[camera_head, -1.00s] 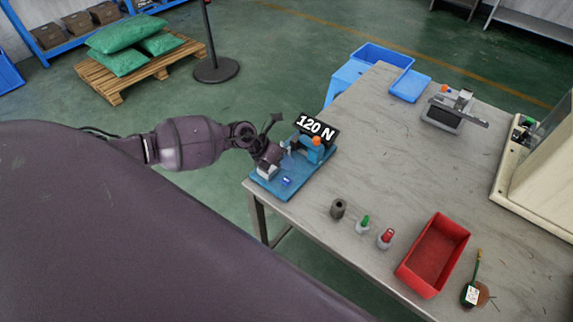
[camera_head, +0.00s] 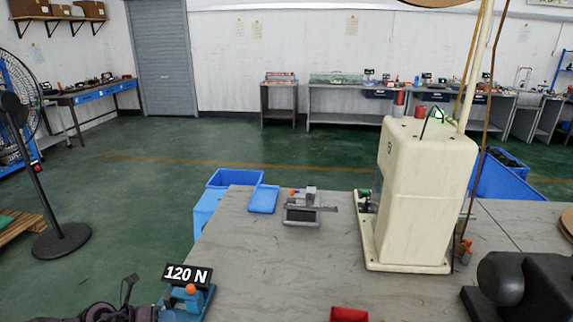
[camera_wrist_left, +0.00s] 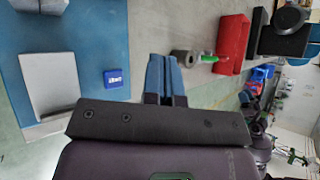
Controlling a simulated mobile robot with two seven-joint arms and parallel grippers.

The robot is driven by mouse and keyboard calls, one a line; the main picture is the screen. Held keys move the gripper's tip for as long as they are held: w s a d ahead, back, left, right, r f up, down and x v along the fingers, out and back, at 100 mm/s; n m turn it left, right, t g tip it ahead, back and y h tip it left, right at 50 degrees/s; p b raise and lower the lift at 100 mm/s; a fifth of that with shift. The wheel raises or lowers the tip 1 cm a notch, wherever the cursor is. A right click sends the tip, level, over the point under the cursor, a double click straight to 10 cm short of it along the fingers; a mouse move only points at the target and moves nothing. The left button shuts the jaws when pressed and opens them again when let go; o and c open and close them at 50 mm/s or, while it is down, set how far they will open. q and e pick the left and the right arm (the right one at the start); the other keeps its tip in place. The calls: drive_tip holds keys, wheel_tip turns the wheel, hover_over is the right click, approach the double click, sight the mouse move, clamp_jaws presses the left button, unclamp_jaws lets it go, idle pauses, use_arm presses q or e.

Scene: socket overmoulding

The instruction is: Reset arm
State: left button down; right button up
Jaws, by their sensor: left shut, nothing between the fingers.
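My left gripper (camera_wrist_left: 163,78) is shut and empty; its two blue fingers lie together in the left wrist view. In the head view only part of my left wrist (camera_head: 128,296) shows at the bottom left, beside the blue test fixture (camera_head: 188,299) with its black "120 N" sign (camera_head: 187,275). The fixture's blue base plate (camera_wrist_left: 95,42) lies left of the fingers in the wrist view. It carries a grey-white block (camera_wrist_left: 50,82) and a small blue display (camera_wrist_left: 113,78), both apart from the fingers. I do not see my right gripper.
A grey cylinder (camera_wrist_left: 183,57) and a red bin (camera_wrist_left: 233,42) lie right of the fingers. On the table (camera_head: 270,265) stand a grey device (camera_head: 302,212), a blue tray (camera_head: 263,199) and a cream machine (camera_head: 420,190). The table's middle is clear.

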use_arm(q)
drive_tip(key=w+d+r+n+t, duration=0.2)
drive_tip(key=d+r+n+t, duration=0.55)
drive_tip(key=n, duration=0.85)
drive_tip(key=s+a+f+n+g+y, duration=0.1)
drive_tip(key=s+f+n+y, duration=0.3)
drive_tip(key=s+n, duration=0.5)
drive_tip(key=s+a+f+n+g+y, duration=0.2)
drive_tip(key=s+f+n+y, duration=0.2)
drive_tip(key=s+f+n, duration=0.4)
drive_tip(key=s+n+b, duration=0.1)
drive_tip(key=s+n, duration=0.1)
drive_tip(key=s, duration=0.5)
drive_tip(key=shift+f, duration=0.25)
use_arm(e)
drive_tip(key=shift+w, duration=0.3)
